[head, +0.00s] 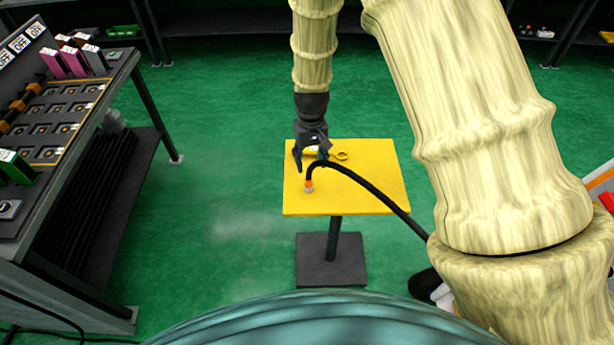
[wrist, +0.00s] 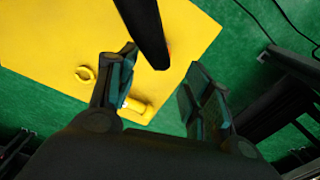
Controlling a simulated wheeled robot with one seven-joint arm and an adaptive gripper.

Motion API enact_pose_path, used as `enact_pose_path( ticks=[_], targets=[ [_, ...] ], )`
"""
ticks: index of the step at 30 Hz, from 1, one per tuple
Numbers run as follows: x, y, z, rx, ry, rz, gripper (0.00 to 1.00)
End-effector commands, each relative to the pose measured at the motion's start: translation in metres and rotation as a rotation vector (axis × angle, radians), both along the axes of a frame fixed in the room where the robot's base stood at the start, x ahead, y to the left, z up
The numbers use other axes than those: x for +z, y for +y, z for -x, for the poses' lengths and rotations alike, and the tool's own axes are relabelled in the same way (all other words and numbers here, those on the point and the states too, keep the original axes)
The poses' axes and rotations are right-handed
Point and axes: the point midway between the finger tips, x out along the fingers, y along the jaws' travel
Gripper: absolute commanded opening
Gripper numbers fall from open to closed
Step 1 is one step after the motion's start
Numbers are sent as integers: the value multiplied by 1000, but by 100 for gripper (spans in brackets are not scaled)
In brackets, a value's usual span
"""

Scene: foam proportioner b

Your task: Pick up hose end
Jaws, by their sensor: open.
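The hose end (head: 308,186) is an orange and pale fitting on the black hose (head: 375,193). It stands upright on the yellow table (head: 300,207), and the hose arcs up from it and off to the right. My gripper (head: 311,165) is open and empty above the table, just behind the hose end. In the wrist view the open fingers (wrist: 160,68) have the black hose (wrist: 146,30) reaching into the space between them. Only a sliver of the orange fitting (wrist: 168,47) shows behind the hose there. I cannot tell whether a finger touches the hose.
A yellow ring (head: 342,155) lies on the table; it also shows in the wrist view (wrist: 86,75). A yellow cylindrical piece (wrist: 138,109) lies near the left finger. A dark workbench (head: 60,120) with plugs stands at left.

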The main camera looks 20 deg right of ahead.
Motion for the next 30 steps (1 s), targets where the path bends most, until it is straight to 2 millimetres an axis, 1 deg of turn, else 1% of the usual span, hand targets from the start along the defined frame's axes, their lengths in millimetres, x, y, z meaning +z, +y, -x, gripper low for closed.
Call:
enact_pose_path(
  ticks=[6, 12, 23, 30],
  targets=[
    [-24, 1, 1, 3, 3, 0, 50],
    [-43, 1, 1, 1, 2, 0, 50],
    [-57, 0, 1, -1, 1, 1, 50],
    [-77, 3, 2, 0, 2, 1, 50]
  ],
)
